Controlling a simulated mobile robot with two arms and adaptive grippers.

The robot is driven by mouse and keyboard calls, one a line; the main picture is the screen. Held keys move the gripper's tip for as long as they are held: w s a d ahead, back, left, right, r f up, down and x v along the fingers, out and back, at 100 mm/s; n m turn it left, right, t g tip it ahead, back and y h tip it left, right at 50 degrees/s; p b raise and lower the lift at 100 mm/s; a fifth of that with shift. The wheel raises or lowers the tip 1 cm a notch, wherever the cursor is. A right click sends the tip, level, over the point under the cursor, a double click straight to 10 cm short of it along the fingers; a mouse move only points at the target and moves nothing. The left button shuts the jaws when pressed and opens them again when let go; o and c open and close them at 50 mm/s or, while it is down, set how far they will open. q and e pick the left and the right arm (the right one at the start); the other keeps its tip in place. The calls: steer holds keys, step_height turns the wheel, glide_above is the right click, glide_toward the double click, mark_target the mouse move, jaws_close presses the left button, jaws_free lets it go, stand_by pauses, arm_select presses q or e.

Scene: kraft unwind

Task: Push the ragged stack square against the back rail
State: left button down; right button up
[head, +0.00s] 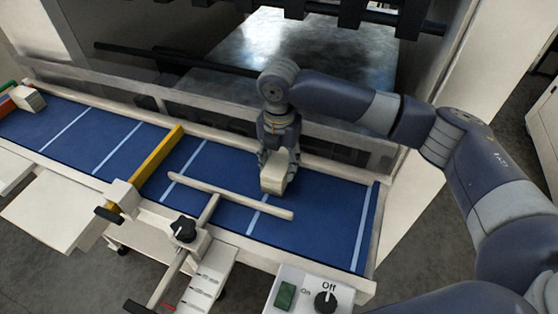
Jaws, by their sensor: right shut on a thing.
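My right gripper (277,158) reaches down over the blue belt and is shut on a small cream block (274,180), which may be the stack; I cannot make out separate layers. The block is near the belt's back side, a little in front of the back rail (230,136). I cannot tell whether its underside touches the belt. The gripper partly hides its top and back. A similar pale block (28,98) sits at the belt's far left end. My left gripper is not in view.
A yellow bar (158,168) crosses the blue belt (330,212) left of the gripper. A cream pusher bar (230,197) lies over the belt in front of the held block. A switch box (310,294) is at the front. The belt's right end is clear.

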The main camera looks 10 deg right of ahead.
mark_target(279, 161)
steer(key=shift+f, duration=0.1)
stand_by(0.3)
steer(key=o, duration=1.2)
steer(key=shift+c, duration=0.2)
step_height(279, 161, up, 12)
